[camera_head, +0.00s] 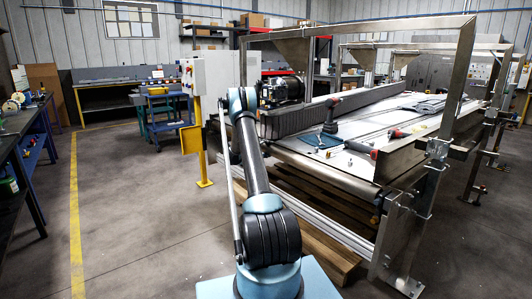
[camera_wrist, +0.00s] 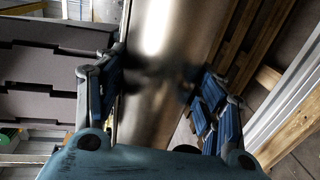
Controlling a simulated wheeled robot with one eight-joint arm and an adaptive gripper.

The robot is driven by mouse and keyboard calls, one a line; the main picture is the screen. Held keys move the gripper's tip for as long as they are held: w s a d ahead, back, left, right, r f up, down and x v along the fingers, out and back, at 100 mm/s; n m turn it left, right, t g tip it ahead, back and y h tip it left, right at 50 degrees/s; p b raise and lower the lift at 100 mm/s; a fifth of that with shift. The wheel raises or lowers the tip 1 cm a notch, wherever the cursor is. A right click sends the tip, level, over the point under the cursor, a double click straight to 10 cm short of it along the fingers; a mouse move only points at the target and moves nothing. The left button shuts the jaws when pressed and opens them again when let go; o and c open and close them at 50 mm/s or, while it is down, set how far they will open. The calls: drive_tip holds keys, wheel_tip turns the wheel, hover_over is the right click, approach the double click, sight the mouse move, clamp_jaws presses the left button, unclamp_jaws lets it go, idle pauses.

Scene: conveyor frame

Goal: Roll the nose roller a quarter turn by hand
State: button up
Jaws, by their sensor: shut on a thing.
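The nose roller (camera_wrist: 160,45) is a smooth, shiny metal cylinder running up through the middle of the wrist view. My gripper (camera_wrist: 159,88) has its blue-padded fingers on either side of the roller, shut on it. Dark blurred reflections of the fingers show on the metal. In the head view the roller (camera_head: 330,178) lies along the near end of the conveyor frame. My arm rises in front of it at the left, and I cannot make out the fingers there.
Wooden beams (camera_head: 325,235) lie under the frame. A steel upright (camera_head: 410,230) stands at the near right corner. A yellow post (camera_head: 199,140) stands left. Floor at left is clear.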

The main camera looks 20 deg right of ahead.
drive_tip(key=shift+f, duration=0.1)
drive_tip(key=o, duration=1)
drive_tip(key=shift+v, duration=4)
